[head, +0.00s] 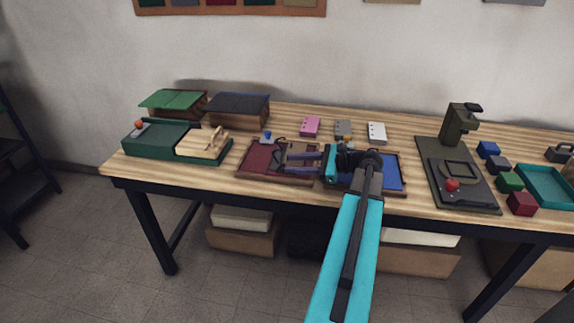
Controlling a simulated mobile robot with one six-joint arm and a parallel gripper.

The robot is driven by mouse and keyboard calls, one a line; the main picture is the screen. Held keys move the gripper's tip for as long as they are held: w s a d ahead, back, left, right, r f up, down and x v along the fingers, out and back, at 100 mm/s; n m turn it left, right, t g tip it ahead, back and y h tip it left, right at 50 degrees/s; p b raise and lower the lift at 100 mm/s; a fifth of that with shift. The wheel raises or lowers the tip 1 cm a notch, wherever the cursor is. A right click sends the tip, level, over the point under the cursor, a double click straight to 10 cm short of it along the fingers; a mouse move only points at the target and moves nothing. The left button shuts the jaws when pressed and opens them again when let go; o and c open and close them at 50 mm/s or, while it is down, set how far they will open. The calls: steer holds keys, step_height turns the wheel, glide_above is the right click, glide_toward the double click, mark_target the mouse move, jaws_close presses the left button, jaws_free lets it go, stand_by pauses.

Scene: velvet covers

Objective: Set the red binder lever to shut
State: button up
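The red-covered panel, which looks like the red binder (258,160), lies in a brown frame left of centre on the table. A small blue knob (267,135) stands at its back edge, with dark curved metal parts just to its right. I cannot tell whether this is the lever or how it is set. My arm hides part of the middle and right sections.
A blue panel (389,171) lies right of my gripper. A green box (157,141) with a wooden block stands left. A dark press (460,130) with a red knob stands right, near coloured blocks and a teal tray (543,187). Pink, grey and white cards lie behind.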

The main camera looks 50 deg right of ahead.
steer(key=v, duration=0.9)
steer(key=shift+b, duration=0.3)
